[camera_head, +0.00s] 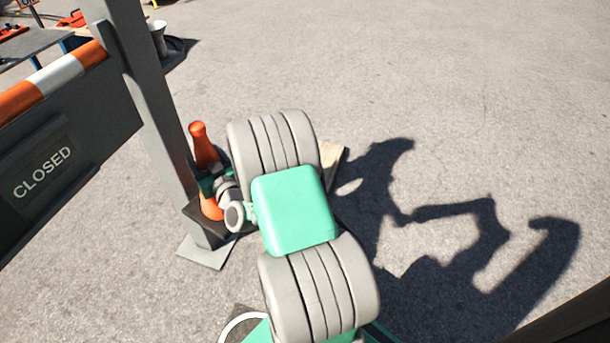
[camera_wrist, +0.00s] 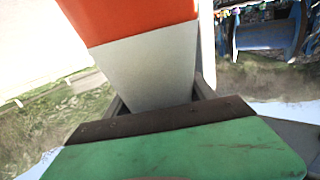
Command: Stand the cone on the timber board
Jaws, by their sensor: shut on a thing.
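The orange cone (camera_head: 203,148) with a dark square base stands close to upright in the head view, beside the grey post. My gripper (camera_head: 212,184) is shut on its middle, partly hidden by my wrist. In the wrist view the cone's orange and white bands (camera_wrist: 148,72) fill the space between my fingers (camera_wrist: 160,98). Whether the cone's base touches the ground cannot be told. A pale wooden corner, seemingly the timber board (camera_head: 333,154), shows just right of my arm on the ground; my arm hides most of it.
A grey barrier post (camera_head: 150,110) with a CLOSED sign (camera_head: 42,172) stands at the left, very near the cone. A blue reel (camera_wrist: 270,36) shows in the wrist view. A bucket (camera_head: 157,38) and table (camera_head: 25,45) are far left. Open asphalt lies right.

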